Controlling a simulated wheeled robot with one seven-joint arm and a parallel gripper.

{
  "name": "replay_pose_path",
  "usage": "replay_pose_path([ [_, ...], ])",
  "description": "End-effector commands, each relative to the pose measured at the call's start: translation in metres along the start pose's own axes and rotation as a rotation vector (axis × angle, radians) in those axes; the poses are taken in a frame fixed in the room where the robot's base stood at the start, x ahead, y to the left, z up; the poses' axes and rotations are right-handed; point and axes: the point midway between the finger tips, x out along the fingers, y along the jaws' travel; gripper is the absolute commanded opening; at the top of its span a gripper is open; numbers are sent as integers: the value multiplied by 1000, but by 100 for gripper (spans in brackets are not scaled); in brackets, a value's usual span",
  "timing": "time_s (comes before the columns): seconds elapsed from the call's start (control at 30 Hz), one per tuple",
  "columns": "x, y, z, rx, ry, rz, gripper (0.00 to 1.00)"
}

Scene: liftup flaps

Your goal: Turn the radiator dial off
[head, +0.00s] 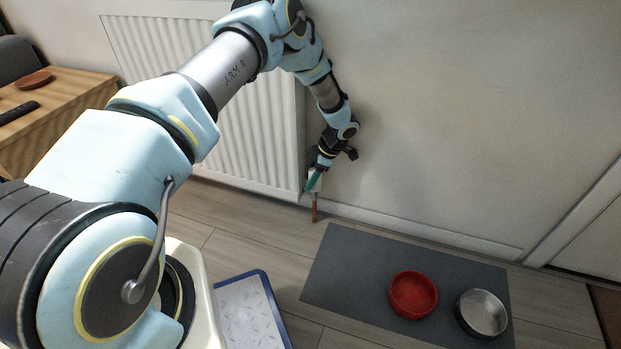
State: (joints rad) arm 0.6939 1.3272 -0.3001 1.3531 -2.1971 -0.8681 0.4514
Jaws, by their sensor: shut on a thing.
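The white ribbed radiator (245,125) is on the wall, partly hidden behind my arm. At its lower right corner is the small white dial (313,186), above a copper-coloured pipe (314,209) that runs down to the floor. My gripper (315,177) points down at the dial and is shut on it. The fingers cover much of the dial, so its marking and setting cannot be read.
A wooden table (60,115) stands at the left. A grey mat (345,265) with a red bowl (413,294) and a metal bowl (482,313) lies on the floor at the right. A blue-edged tray (268,287) lies in front. The wall right of the radiator is bare.

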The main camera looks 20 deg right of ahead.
Motion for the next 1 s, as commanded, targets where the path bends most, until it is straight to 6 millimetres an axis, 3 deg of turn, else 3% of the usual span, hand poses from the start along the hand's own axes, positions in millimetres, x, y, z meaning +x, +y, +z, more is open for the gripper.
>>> replay_pose_path([
  [0.07,-1,1,1,0,-3,4,0],
  [0.1,-1,1,1,0,-3,4,53],
  [0.2,-1,1,1,0,-3,3,63],
  [0.57,-10,1,-4,0,-2,2,63],
  [1.0,-81,3,-33,0,-2,3,63],
])
